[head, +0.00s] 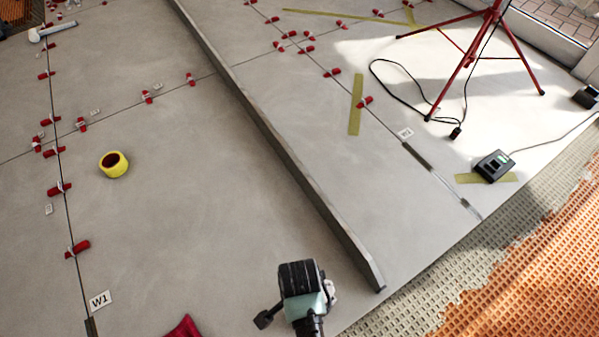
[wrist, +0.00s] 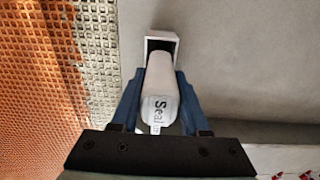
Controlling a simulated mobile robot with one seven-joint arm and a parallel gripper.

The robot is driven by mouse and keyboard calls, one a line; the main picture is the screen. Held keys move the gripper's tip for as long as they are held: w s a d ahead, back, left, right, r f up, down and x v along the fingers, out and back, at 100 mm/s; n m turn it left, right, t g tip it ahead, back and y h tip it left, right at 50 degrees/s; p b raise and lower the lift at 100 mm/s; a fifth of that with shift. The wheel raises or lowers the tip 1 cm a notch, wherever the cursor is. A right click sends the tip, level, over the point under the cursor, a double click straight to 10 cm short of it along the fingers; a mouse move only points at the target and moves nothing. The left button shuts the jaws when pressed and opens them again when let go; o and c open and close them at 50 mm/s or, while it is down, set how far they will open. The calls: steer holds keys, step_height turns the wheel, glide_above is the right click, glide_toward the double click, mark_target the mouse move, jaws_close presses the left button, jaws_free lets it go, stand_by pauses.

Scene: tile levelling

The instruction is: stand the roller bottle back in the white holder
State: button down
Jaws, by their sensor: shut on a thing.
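The white roller bottle (wrist: 160,95), with dark "Seal" lettering, is between the blue fingers of my gripper (wrist: 160,82) in the wrist view. My gripper is shut on it. The white holder (wrist: 163,35), a small box with a dark inside, is just beyond the bottle's far end. That end overlaps the holder's opening in the picture, and I cannot tell whether it is inside. In the head view my wrist shows at the bottom, and neither bottle nor holder can be made out clearly.
A yellow tape roll (head: 114,165), red levelling clips (head: 78,249) and a red cloth (head: 186,327) lie to the left. A red tripod (head: 468,60) and a charger (head: 494,165) are at right.

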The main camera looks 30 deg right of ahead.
step_height(320, 180, down, 5)
steer(key=shift+f+b, duration=0.1)
steer(key=shift+b, duration=1.05)
steer(key=shift+c, duration=2)
jaws_free()
steer(key=shift+f, duration=0.1)
steer(key=shift+f+b, duration=0.2)
steer(key=shift+b, duration=0.3)
step_height(320, 180, up, 13)
steer(key=p, duration=1)
steer(key=shift+d+r+p, duration=0.15)
steer(key=shift+p, duration=0.2)
